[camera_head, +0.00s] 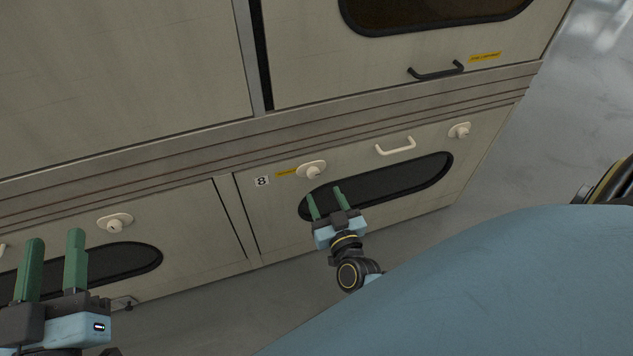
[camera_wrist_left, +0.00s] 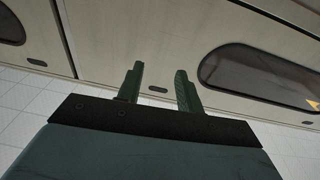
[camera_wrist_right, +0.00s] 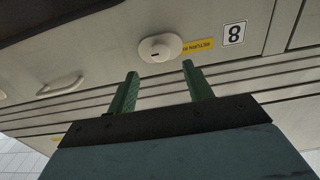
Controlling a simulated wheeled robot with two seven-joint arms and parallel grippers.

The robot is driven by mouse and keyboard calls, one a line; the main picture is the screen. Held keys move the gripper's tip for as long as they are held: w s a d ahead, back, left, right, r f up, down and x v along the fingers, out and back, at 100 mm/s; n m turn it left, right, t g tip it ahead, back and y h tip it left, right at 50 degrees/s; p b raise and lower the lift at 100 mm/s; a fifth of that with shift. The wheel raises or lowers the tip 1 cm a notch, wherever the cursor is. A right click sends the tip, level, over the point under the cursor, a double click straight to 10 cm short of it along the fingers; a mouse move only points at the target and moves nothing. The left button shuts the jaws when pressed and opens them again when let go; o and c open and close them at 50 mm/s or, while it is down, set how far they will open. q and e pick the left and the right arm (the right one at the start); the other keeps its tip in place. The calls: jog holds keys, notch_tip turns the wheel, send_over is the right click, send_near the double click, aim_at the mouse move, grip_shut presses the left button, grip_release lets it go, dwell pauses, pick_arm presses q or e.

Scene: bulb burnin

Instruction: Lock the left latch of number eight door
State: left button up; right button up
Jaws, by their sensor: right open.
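The number eight door (camera_head: 270,215) is a beige lower panel marked with an "8" label (camera_head: 262,181). Its left latch (camera_head: 311,170) is a round cream knob on an oval plate, beside a yellow sticker. The latch also shows in the right wrist view (camera_wrist_right: 160,47), just beyond the fingertips, with a small dark slot. Its right latch (camera_head: 459,131) is near the door's far right. My right gripper (camera_head: 325,190) is open and empty, just below the left latch in the head view. My left gripper (camera_head: 50,245) is open and empty, in front of the neighbouring door at left.
A cream handle (camera_head: 396,146) sits between the two latches, above a dark oval window (camera_head: 400,183). The neighbouring door has its own latch (camera_head: 115,223). A black handle (camera_head: 436,71) is on the upper door. Grey floor lies below.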

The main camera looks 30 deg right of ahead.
aim_at(314, 175)
jog(key=b+x, duration=0.1)
jog(key=x, duration=0.4)
jog(key=shift+w+b, duration=0.15)
jog(key=shift+b, duration=0.25)
pick_arm(q)
notch_tip(314, 175, up, 6)
jog(key=s+t+h, duration=0.1)
jog(key=s+t, duration=0.1)
jog(key=t, duration=0.3)
jog(key=shift+s, duration=0.15)
pick_arm(e)
jog(key=shift+w+d, duration=0.2)
jog(key=shift+w, duration=0.5)
grip_shut()
